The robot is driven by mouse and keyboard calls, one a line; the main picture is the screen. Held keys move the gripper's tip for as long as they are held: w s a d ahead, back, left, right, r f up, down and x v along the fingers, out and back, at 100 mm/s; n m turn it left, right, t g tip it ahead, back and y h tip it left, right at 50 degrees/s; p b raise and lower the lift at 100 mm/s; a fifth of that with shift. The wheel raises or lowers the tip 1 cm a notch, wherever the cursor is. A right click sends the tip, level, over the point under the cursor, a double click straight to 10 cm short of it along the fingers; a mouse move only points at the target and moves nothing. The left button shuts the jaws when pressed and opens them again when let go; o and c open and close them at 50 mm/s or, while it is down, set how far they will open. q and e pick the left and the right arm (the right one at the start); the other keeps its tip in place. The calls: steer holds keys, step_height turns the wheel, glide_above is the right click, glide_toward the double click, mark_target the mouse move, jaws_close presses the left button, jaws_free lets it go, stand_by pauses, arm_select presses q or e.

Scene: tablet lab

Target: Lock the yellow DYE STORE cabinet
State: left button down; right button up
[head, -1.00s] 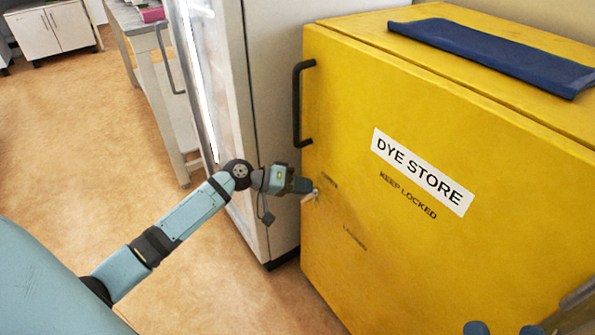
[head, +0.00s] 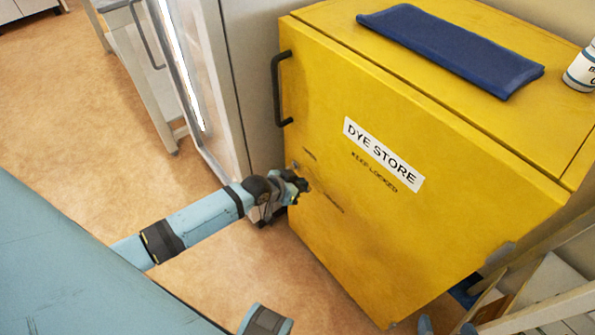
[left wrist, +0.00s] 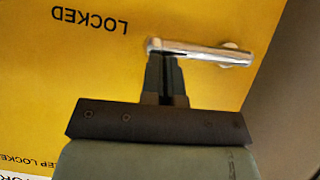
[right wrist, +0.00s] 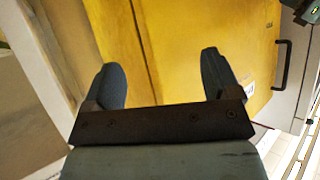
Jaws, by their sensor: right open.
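The yellow DYE STORE cabinet (head: 400,245) stands in the middle of the head view, its door closed. A metal lever (left wrist: 205,52) on its door shows in the left wrist view. It lies nearly level in that view, its free end close below the upside-down word LOCKED. My left gripper (left wrist: 165,58) is shut, its fingertips at the lever's free end; they look touching, not wrapped around it. In the head view my left gripper (head: 303,185) hides most of the lever. My right gripper (right wrist: 165,75) is open and empty, pointing at the cabinet; its fingertips show at the bottom of the head view.
A black door handle (head: 279,90) is on the cabinet's left edge. A blue mat (head: 450,50) and a white bottle (head: 581,70) are on top. A pale glass-fronted unit (head: 200,90) stands close on the left. A pale stepped frame (head: 540,305) stands at lower right.

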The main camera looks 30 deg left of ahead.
arm_select(q)
steer(key=shift+d+f+p, duration=0.15)
steer(key=shift+f+p, duration=0.3)
steer(key=shift+f, duration=0.15)
arm_select(e)
steer(key=shift+s+d, duration=0.1)
steer(key=shift+d, duration=0.05)
arm_select(q)
steer(key=shift+s, duration=0.1)
arm_select(e)
steer(key=shift+r, duration=0.15)
